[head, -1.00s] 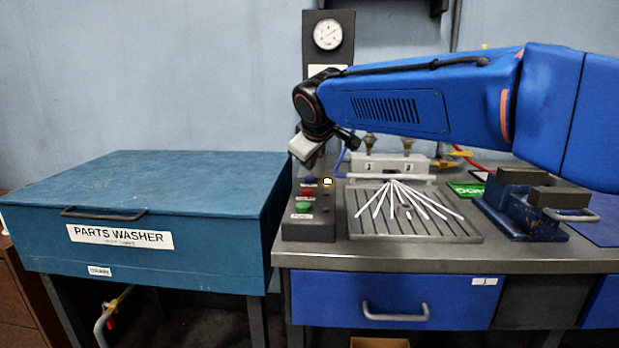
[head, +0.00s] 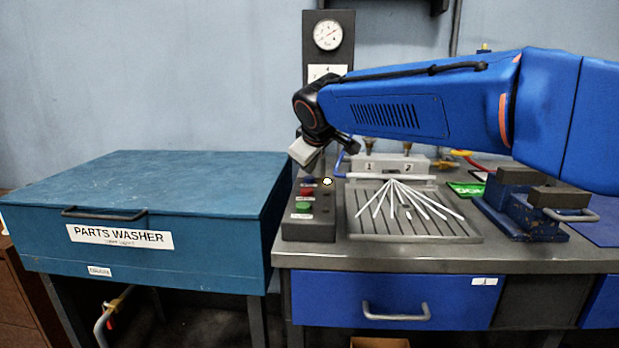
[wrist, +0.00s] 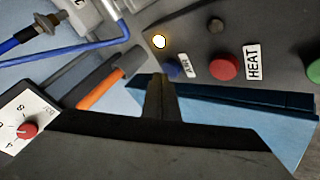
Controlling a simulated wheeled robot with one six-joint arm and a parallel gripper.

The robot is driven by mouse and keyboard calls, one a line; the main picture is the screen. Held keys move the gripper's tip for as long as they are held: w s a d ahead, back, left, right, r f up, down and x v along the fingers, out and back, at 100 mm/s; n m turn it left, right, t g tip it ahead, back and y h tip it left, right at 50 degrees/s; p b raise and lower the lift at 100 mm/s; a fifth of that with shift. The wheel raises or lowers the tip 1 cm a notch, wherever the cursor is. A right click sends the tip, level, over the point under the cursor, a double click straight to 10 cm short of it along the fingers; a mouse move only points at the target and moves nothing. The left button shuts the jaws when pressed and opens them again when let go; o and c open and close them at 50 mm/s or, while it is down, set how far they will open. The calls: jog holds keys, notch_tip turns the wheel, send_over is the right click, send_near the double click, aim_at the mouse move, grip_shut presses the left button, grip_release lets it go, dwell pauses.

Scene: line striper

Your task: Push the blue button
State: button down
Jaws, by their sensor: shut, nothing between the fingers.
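The grey control box (head: 310,230) stands at the left end of the bench. Its blue button (head: 307,180) is at the back of a row, and it also shows in the wrist view (wrist: 173,68) beside an "AIR" label. The red button (wrist: 224,64), labelled "HEAT", is next to it, then the green button (wrist: 314,71). A lamp (wrist: 159,41) near the blue button glows; another lamp (wrist: 216,25) is dark. My gripper (wrist: 160,80) is shut and empty, its tips close beside the blue button. I cannot tell whether they touch it.
The blue parts washer (head: 150,190), lid closed, stands left of the bench. A grooved tray (head: 370,230) with thin white rods lies right of the box. A blue vise (head: 525,215) is farther right. A gauge panel (head: 328,80) rises behind.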

aim_at(310, 179)
jog(key=shift+f, duration=0.4)
dwell(0.3)
jog(key=shift+r, duration=0.9)
notch_tip(310, 179, up, 6)
dwell(0.7)
